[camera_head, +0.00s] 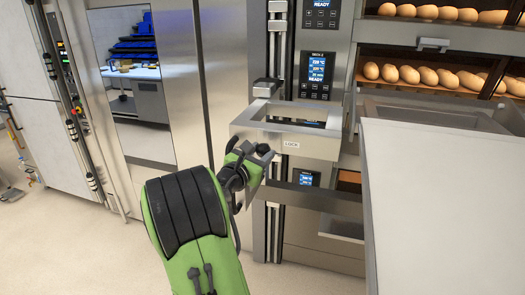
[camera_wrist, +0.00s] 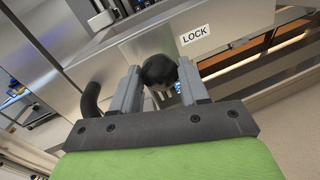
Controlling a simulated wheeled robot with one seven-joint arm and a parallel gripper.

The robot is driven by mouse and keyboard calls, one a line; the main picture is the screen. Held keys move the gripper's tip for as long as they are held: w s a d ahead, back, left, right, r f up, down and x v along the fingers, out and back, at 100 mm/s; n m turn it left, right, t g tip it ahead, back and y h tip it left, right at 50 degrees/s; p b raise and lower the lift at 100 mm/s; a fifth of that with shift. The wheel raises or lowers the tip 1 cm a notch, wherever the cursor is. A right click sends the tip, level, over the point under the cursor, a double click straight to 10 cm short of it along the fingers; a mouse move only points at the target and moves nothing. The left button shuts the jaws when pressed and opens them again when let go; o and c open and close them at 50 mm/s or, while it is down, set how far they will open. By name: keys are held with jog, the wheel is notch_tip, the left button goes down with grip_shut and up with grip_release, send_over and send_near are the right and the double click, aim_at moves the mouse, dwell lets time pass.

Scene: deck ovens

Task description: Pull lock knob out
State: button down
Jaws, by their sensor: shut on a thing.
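The lock knob (camera_wrist: 160,71) is a round black knob on a steel bracket, just left of a white LOCK label (camera_wrist: 195,36) in the wrist view. My gripper (camera_wrist: 160,86) has its two grey fingers on either side of the knob, shut on it. In the head view my gripper (camera_head: 254,160) is at the front left corner of the steel frame that bears the LOCK label (camera_head: 291,144). The knob is partly hidden there by the dark parts of my gripper. I cannot tell how far the knob stands out from the steel.
A black curved handle or bar (camera_wrist: 92,98) stands just left of my fingers in the wrist view. The steel frame (camera_head: 300,148) juts out from the deck ovens. A large pale panel (camera_head: 445,200) fills the right side. Bread rolls (camera_head: 420,76) lie on oven decks behind. Open floor lies at left.

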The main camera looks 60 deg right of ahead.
jog(key=shift+f, duration=0.1)
jog(key=c, duration=1)
grip_release()
jog(key=o, duration=0.4)
jog(key=shift+a, duration=0.15)
jog(key=shift+w+a+b, duration=0.15)
jog(key=shift+a+b, duration=0.3)
jog(key=shift+a, duration=3.5)
jog(key=shift+w+a+b, duration=0.1)
jog(key=shift+a+b, duration=0.35)
jog(key=shift+a, duration=3.5)
